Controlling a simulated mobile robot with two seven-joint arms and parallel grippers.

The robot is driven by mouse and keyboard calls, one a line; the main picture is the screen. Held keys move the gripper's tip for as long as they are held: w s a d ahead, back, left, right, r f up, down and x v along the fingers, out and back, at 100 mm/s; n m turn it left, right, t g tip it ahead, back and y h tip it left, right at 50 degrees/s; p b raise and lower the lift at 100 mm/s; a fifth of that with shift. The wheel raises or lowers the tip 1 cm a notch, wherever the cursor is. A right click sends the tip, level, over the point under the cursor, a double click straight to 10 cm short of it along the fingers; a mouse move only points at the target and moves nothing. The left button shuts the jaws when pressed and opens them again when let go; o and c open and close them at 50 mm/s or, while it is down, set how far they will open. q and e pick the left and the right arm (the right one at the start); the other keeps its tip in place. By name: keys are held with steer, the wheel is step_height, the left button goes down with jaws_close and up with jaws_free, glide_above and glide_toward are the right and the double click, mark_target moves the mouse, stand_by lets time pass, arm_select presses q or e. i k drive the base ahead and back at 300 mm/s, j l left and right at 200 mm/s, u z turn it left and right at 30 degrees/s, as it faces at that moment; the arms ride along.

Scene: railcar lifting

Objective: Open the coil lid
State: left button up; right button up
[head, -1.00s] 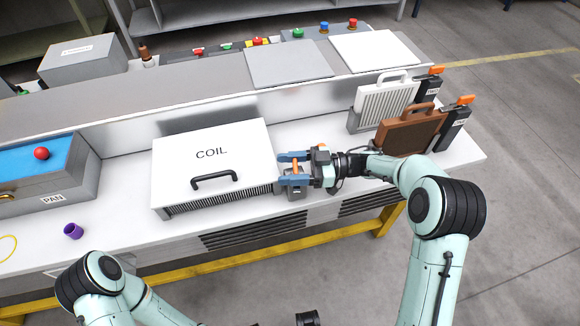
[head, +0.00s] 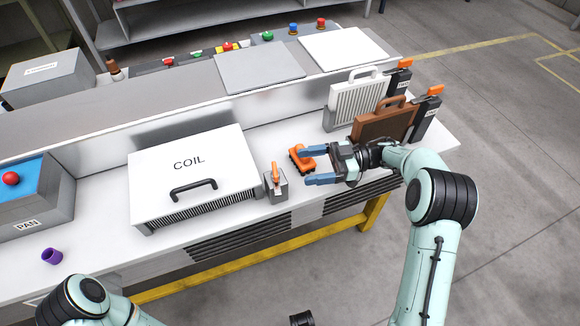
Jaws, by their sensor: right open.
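The coil lid (head: 200,163) is a white panel marked COIL with a black handle (head: 193,190) near its front edge. It lies flat over a grey base with dark fins (head: 205,211). A small grey block with an upright orange lever (head: 275,181) stands just right of it. My right gripper (head: 308,167) is open and empty, right of this block and apart from it, with its fingers pointing left. Its upper finger overlaps an orange brush-like piece (head: 297,158) in the picture; I cannot tell if they touch. My left arm shows at the lower left, but its gripper is out of view.
A grey PAN box (head: 40,212) with a blue top and red knob stands left. A purple cup (head: 52,256) is in front of it. A white finned panel (head: 355,98) and a brown panel (head: 385,122) stand at the right. The bench strip before the lid is clear.

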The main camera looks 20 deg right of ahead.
mark_target(184, 174)
steer(key=k, duration=1)
